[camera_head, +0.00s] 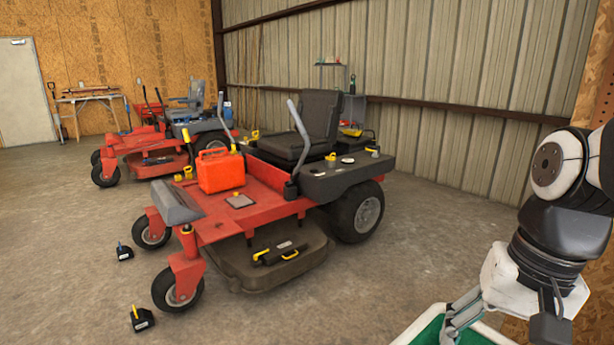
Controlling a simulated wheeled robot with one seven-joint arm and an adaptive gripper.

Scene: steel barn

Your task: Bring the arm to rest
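My arm comes in at the right edge and bends down, and my gripper (462,318) hangs at the lower right. Its grey finger links point down and left, over or in front of a green tray with a pale rim (424,321). The links overlap from this side, so I cannot tell whether the fingers are open or shut. I see nothing held between them. The tray is cut off by the bottom edge, and part of it is hidden behind my gripper.
A red riding mower (262,205) stands in the middle, with a red fuel can (220,171) on its deck. Another red mower (160,140) is behind it at left. Small black items (142,319) lie on the concrete floor. A ribbed metal wall (450,90) closes the right side.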

